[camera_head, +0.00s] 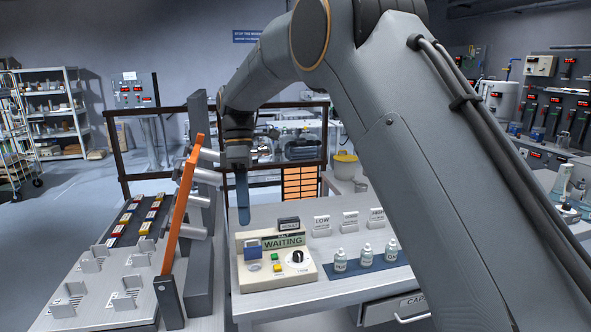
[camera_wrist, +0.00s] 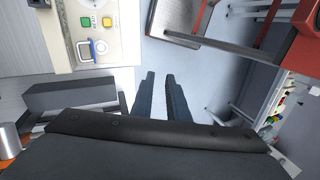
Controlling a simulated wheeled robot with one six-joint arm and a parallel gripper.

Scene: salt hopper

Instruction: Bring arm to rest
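My arm reaches across the head view from the lower right, bends at the top and comes down left of centre. The device also shows at the top left of the wrist view (camera_wrist: 120,50), with green and yellow buttons, apart from the fingers.
An orange lever (camera_head: 181,205) and a dark upright post (camera_head: 203,235) stand close left of my gripper. Small bottles (camera_head: 366,255) stand on a blue mat right of the device, with label signs (camera_head: 321,226) behind. A tray of coloured items (camera_head: 140,215) lies left.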

